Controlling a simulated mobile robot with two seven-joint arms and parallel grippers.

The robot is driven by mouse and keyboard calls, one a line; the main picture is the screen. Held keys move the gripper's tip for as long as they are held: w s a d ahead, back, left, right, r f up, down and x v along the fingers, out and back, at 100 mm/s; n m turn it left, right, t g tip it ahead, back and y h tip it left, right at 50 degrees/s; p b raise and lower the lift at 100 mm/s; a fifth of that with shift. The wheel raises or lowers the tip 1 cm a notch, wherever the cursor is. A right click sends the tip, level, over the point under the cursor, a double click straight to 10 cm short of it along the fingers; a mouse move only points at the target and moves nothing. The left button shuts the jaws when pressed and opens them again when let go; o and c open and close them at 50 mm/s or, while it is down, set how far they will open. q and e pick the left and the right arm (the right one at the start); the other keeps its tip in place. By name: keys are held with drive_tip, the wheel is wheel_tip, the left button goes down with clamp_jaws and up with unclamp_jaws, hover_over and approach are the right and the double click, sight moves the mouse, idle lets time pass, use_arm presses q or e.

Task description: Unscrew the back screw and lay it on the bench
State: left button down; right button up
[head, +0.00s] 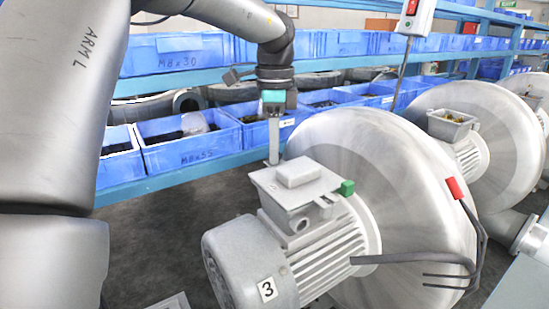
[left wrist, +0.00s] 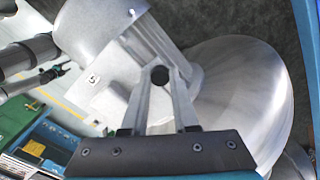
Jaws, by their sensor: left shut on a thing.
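My left gripper (head: 273,162) points straight down at the back edge of the grey terminal box (head: 298,190) on top of the motor marked 3 (head: 250,262). In the left wrist view its two fingers (left wrist: 160,80) meet around a dark round screw head (left wrist: 160,75). The gripper is shut on this back screw. In the head view the fingers hide the screw, and I cannot tell whether its thread is still in the box.
A large silver blower housing (head: 405,165) stands right of the motor, with a second blower (head: 500,130) behind. Blue bins (head: 185,150) line the shelf behind my gripper. A red-tipped cable (head: 454,188) and dark leads hang at the right. A pale flat surface (head: 518,285) shows lower right.

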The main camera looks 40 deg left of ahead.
use_arm(q)
drive_tip(key=n, duration=0.8)
drive_tip(key=c, duration=1)
unclamp_jaws()
drive_tip(key=shift+o, duration=0.2)
